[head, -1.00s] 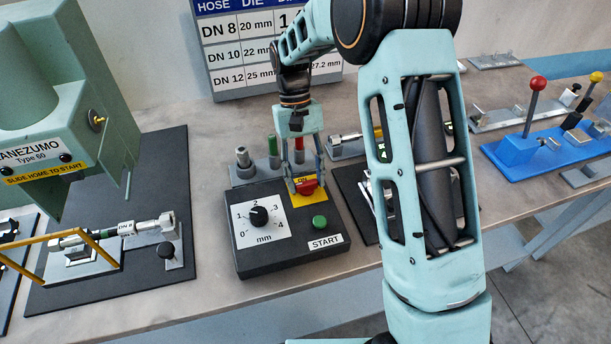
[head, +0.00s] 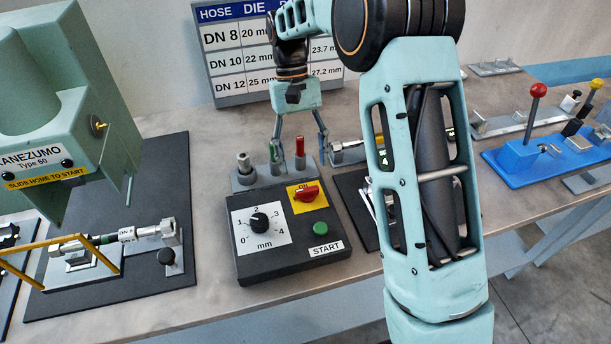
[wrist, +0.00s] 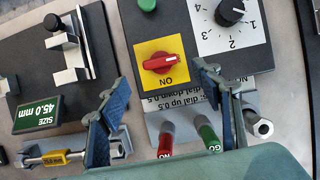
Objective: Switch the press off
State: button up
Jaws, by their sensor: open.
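The red rotary switch (head: 306,193) sits on a yellow plate with an ON label, on the dark control box (head: 290,262). In the wrist view the switch (wrist: 163,63) has its handle lying roughly crosswise, above the upside-down ON label. I cannot read which position it marks. My gripper (head: 300,148) is open and empty, its fingers spread wide behind and above the switch, apart from it. In the wrist view my gripper (wrist: 160,95) shows one finger either side of the yellow plate's lower edge. The green press (head: 60,110) stands at the left.
The box also carries a black dial (head: 259,220) and a green START button (head: 320,229). A grey rack (head: 270,174) with red, green and grey posts stands just behind it, below my fingers. A hose piece (head: 125,235) lies at the press. A blue lever stand (head: 545,155) is at right.

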jog(key=shift+v, duration=2.7)
